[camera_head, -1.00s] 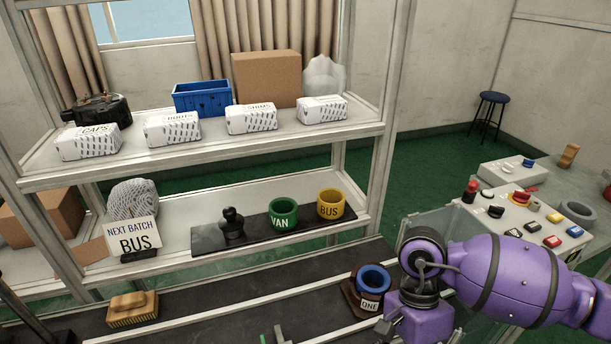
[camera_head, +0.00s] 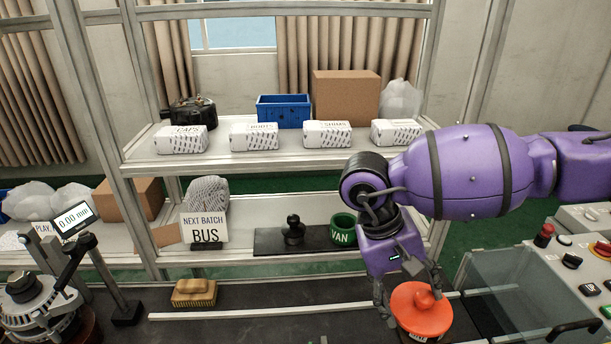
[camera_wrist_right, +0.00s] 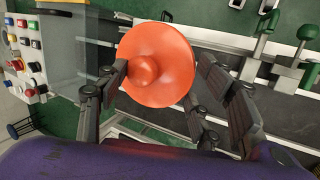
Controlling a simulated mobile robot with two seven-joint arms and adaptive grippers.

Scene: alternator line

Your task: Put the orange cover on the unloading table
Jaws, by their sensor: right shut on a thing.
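The orange cover (camera_head: 421,312) is a round disc with a knob on top. My right gripper (camera_head: 408,288) is shut on it near the front of the dark bench. I cannot make out which surface is the unloading table. My left gripper is not in view.
A control panel (camera_head: 590,262) with buttons and a clear-sided bin (camera_head: 510,290) stand at right. A wooden brush (camera_head: 194,293) lies on the bench. An alternator (camera_head: 40,305) and a gauge display (camera_head: 74,219) are at left. The shelf (camera_head: 290,158) stands behind the bench.

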